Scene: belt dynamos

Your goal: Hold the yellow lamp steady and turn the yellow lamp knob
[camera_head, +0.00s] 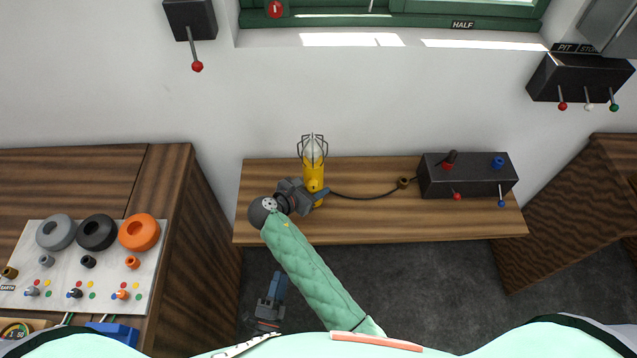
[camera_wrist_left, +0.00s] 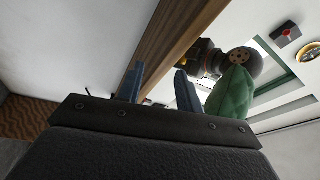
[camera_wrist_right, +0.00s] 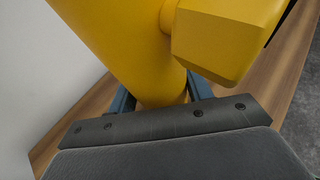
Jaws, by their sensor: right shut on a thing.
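My right gripper (camera_head: 314,194) is shut around the lamp's lower body. In the right wrist view the lamp body (camera_wrist_right: 125,40) fills the space between the fingers. A blocky yellow part (camera_wrist_right: 222,40) sticks out from its side; I cannot tell whether this is the knob. My left gripper (camera_head: 277,284) is low in front of the bench, apart from the lamp. In the left wrist view its two blue fingers (camera_wrist_left: 157,86) are apart with nothing between them.
A cable runs from the lamp to a black box (camera_head: 467,176) with red and blue controls on the wooden bench (camera_head: 390,220). A panel (camera_head: 150,262) with grey, black and orange rings lies on the left cabinet. Lever boxes hang on the wall.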

